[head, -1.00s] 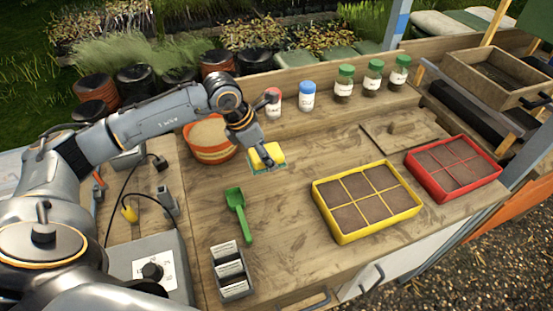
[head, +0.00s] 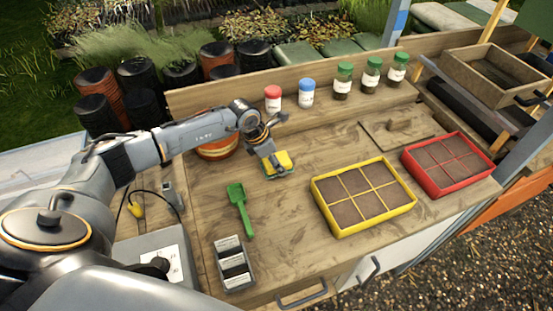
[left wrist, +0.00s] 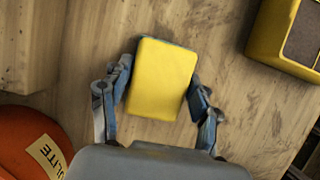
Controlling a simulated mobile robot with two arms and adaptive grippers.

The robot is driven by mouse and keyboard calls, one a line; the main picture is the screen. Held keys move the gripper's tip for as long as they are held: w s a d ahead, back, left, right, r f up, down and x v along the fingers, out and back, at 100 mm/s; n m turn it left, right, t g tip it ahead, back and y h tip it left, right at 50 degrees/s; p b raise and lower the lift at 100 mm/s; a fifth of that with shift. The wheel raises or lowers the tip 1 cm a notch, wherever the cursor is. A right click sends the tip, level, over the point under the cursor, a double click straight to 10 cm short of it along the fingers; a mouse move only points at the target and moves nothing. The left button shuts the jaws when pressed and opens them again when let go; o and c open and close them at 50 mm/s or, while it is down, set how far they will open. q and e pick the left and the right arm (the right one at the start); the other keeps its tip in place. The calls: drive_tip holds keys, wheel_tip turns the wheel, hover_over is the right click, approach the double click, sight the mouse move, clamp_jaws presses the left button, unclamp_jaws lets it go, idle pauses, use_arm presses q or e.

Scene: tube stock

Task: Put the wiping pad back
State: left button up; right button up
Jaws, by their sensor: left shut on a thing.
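The wiping pad (head: 283,158) is a yellow block with a teal-green underside edge. My left gripper (head: 273,157) is shut on it, over the wooden bench between the orange pot and the yellow seed tray. In the left wrist view the pad (left wrist: 160,80) sits between the two fingers, its yellow face toward the camera. I cannot tell whether its underside touches the bench top. My right gripper is not in view.
An orange pot (head: 217,150) stands left of the pad, partly behind my arm. A green scoop (head: 240,208) and a grey label box (head: 233,265) lie nearer. The yellow tray (head: 345,232) and red tray (head: 445,194) are right. Several jars line the back.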

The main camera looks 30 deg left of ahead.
use_arm(q)
drive_tip(key=shift+f, duration=0.15)
drive_tip(key=o, duration=1.1)
drive_tip(key=shift+r, duration=0.35)
drive_tip(key=b+v, duration=0.2)
drive_tip(key=v, duration=0.9)
drive_tip(key=shift+r, duration=0.3)
drive_tip(key=shift+s+a+f, duration=0.1)
drive_tip(key=shift+s, duration=0.05)
